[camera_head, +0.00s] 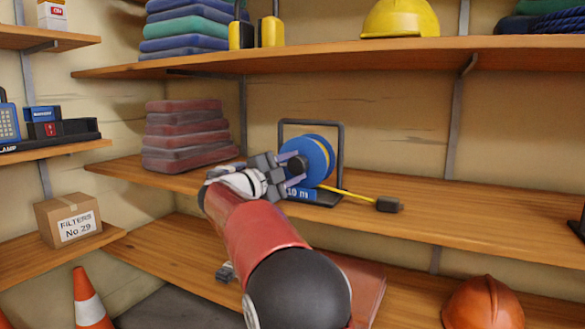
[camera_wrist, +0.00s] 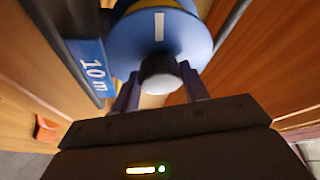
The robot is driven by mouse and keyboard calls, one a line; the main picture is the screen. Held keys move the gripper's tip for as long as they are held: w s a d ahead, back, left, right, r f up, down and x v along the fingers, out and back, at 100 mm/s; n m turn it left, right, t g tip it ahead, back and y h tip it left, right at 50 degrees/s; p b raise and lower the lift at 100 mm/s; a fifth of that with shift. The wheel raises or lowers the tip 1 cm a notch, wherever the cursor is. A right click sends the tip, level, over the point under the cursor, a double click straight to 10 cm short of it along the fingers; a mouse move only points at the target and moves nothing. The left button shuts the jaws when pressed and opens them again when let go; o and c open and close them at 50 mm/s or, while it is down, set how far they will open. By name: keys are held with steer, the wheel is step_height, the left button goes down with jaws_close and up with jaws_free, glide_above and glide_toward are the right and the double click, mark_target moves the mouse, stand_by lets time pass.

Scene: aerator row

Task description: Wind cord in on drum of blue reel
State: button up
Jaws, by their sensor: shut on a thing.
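The blue reel (camera_head: 316,160) stands upright in a dark frame on the middle shelf, with a "10 m" label on its base. A yellow cord (camera_head: 345,192) runs out from it to the right along the shelf and ends in a dark plug (camera_head: 389,204). My gripper (camera_head: 287,172) is at the near side of the reel, shut on the dark knob (camera_head: 297,166). In the wrist view the knob (camera_wrist: 160,75) sits between the two fingers of my gripper (camera_wrist: 160,95), in front of the blue drum face (camera_wrist: 150,35) with its white mark. Some yellow cord shows behind the drum's rim.
Folded red cloths (camera_head: 187,135) are stacked left of the reel. The upper shelf (camera_head: 330,58) runs above it, holding a yellow helmet (camera_head: 400,18). A brown box (camera_head: 68,219) is on the left shelf.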

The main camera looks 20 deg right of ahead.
steer(key=m+y, duration=0.1)
steer(key=m, duration=0.1)
steer(key=m+g+y+p, duration=0.1)
steer(key=m, duration=0.2)
steer(key=shift+r, duration=0.2)
steer(key=m+y, duration=0.1)
steer(key=m, duration=0.3)
steer(key=shift+r+y+p, duration=0.1)
steer(key=shift+y+p, duration=0.3)
steer(key=m+y, duration=0.1)
steer(key=m, duration=0.2)
steer(key=shift+s+d+r+m+t+y, duration=0.1)
steer(key=shift+s+m+t+y, duration=0.05)
steer(key=shift+m+t+y, duration=0.2)
steer(key=m+t+y, duration=0.1)
steer(key=m, duration=0.2)
steer(key=shift+s+t+y, duration=0.1)
steer(key=shift+t+y, duration=0.25)
steer(key=shift+m+b, duration=0.25)
steer(key=shift+b, duration=0.05)
steer(key=o, duration=1)
steer(key=shift+r, duration=0.1)
